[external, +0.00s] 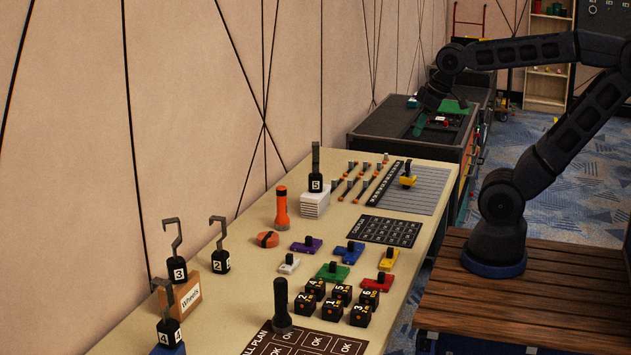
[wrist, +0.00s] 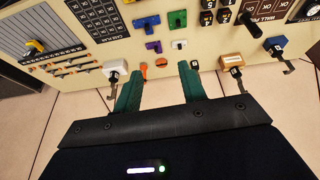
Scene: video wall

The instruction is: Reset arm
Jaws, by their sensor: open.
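My arm reaches in from the right in the external view, bending down to my gripper (external: 419,126), whose green fingertips show against the dark workbench (external: 372,138) past the table's far end. In the wrist view, my gripper (wrist: 160,75) has its two green fingers spread well apart. Nothing is held between them. Beyond the fingers, the table appears inverted, with an orange flashlight (wrist: 143,70) and a round orange piece (wrist: 161,62) in the gap.
The cream table (external: 229,297) along the wall holds several black numbered cubes (external: 340,293), colored blocks, numbered hook weights (external: 221,260), a white stack (external: 314,204), and a grey board (external: 412,190) with a yellow piece. A wooden platform (external: 520,310) lies under my arm base.

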